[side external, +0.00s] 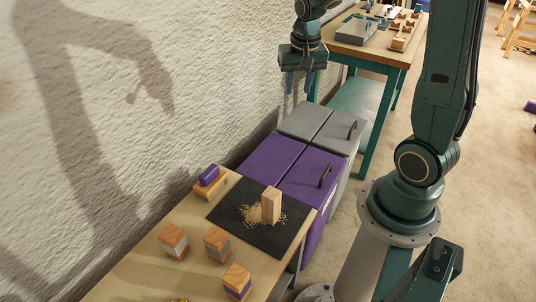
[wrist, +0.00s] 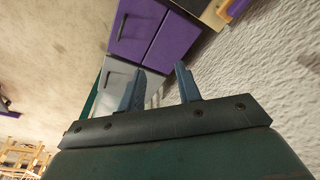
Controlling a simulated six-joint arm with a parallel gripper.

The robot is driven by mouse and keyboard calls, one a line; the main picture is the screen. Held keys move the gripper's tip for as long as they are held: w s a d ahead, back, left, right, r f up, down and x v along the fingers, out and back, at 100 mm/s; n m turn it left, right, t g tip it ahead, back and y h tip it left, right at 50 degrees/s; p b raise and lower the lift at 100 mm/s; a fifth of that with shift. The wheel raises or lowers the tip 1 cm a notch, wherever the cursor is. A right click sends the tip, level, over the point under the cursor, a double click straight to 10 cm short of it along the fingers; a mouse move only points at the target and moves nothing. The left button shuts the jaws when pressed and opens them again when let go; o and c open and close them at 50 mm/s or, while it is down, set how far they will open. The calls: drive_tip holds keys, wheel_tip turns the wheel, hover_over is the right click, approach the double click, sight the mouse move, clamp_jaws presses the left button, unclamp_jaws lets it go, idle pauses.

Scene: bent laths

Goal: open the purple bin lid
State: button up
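The purple bin (side external: 316,215) stands between the near table and the grey bin. Its purple lid (side external: 307,167) lies flat and closed, with a dark handle (side external: 325,176) near its right edge. In the wrist view the purple lid (wrist: 137,27) is at the top, with its handle (wrist: 121,27) at its left side. My gripper (side external: 299,88) hangs above the back of the grey bin, clear of the purple lid and its handle. In the wrist view my gripper (wrist: 161,68) shows its two blue fingers apart with nothing between them.
A grey bin (side external: 341,130), lid closed, with its own handle (side external: 353,130), adjoins the purple bin. The near table (side external: 150,252) holds several blocks and a black mat (side external: 238,219). A rough wall (side external: 215,75) runs along the left. A green-legged workbench (side external: 375,58) stands behind.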

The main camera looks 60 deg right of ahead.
drive_tip(key=d+f+m+g, duration=0.2)
drive_tip(key=d+f+m, duration=0.2)
drive_tip(key=d+f, duration=0.65)
drive_tip(key=m+g+y, duration=0.1)
drive_tip(key=m+g, duration=0.1)
drive_tip(key=m, duration=0.2)
hover_over(327, 169)
drive_tip(key=w, duration=0.3)
drive_tip(key=w+f+x, duration=0.1)
drive_tip(key=w+x, duration=0.2)
drive_tip(key=x, duration=1.1)
drive_tip(key=shift+w+a, duration=0.1)
drive_tip(key=shift+a, duration=0.3)
drive_tip(key=shift+f, duration=0.15)
drive_tip(key=shift+a+x, duration=0.1)
drive_tip(key=shift+x, duration=3.3)
drive_tip(key=shift+a+x, duration=0.15)
drive_tip(key=shift+x, duration=3.2)
drive_tip(key=shift+w, duration=0.2)
clamp_jaws()
